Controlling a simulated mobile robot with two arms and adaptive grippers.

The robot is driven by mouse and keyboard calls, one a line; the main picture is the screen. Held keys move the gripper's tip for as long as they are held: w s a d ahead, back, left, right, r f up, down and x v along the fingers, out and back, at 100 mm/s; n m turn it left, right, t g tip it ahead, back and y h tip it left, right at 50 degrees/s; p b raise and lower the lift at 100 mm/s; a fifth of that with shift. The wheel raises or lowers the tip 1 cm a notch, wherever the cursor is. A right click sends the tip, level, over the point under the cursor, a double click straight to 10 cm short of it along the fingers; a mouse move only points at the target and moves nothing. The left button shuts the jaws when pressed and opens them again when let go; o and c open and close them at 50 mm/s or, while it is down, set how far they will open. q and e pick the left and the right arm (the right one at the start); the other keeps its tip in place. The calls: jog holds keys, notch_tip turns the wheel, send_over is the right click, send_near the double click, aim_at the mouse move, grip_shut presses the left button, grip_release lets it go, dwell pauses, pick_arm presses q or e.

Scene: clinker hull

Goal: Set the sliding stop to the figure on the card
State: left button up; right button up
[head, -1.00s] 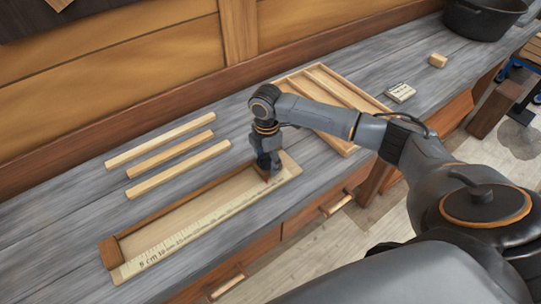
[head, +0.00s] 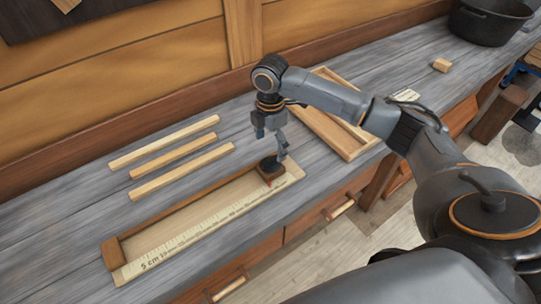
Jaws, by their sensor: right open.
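The sliding stop (head: 271,174) is a brown block with a dark knob and a red pointer, near the right end of the measuring board (head: 205,208). The board has a ruler scale marked in cm along its front edge and a fixed brown block at its left end. My right gripper (head: 271,143) is open and empty, just above the stop and apart from it. The pale card (head: 406,95) lies at the back right, partly hidden by my right arm; its figure is unreadable. My left gripper is not in view.
Three wooden strips (head: 172,155) lie behind the board. A wooden tray (head: 328,132) with dividers sits to the right, partly behind my arm. A small wood block (head: 441,64) and a black pot (head: 487,22) stand farther right. Drawers are under the bench's front edge.

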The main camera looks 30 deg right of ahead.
jog(key=shift+r, duration=1.8)
